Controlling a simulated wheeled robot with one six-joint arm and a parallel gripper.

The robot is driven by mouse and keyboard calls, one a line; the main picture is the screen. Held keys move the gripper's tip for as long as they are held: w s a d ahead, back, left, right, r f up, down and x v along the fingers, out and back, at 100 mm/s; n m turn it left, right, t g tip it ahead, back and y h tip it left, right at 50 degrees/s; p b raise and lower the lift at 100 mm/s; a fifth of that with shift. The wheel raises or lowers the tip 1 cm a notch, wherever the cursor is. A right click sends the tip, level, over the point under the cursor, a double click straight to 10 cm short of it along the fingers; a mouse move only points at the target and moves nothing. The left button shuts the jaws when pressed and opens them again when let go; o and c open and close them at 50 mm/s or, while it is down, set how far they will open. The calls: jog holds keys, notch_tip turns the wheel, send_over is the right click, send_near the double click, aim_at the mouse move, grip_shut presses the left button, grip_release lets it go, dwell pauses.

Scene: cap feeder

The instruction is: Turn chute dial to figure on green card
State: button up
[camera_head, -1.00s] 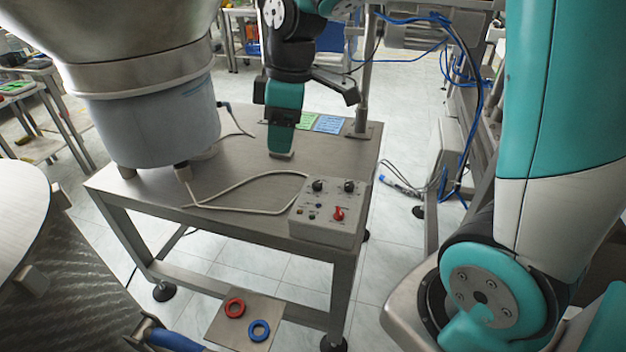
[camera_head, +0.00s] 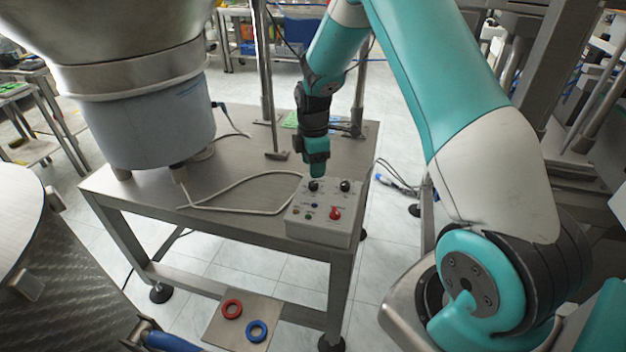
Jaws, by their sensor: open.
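A grey control box (camera_head: 308,229) sits at the front right corner of the steel table. Its top has a left black knob (camera_head: 314,186), a right black knob (camera_head: 346,186), a red knob (camera_head: 335,213) and small coloured buttons. The labels are too small to read, so I cannot tell which knob is the chute dial. My gripper (camera_head: 317,171) points down just above and behind the left black knob; whether it touches is unclear. It is open, with nothing seen in it. The green card (camera_head: 291,121) lies at the table's back, partly hidden by my arm; its figure is unreadable.
A large bowl feeder (camera_head: 155,130) stands on the left of the steel table (camera_head: 235,172). A pale cable (camera_head: 235,181) loops from it to the box. A thin metal post (camera_head: 268,90) rises behind. A red ring (camera_head: 232,309) and blue ring (camera_head: 257,331) lie below.

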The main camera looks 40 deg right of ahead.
aim_at(313, 183)
notch_tip(313, 183, down, 6)
jog(key=shift+r, duration=0.1)
jog(key=c, duration=0.9)
jog(key=shift+c, duration=0.2)
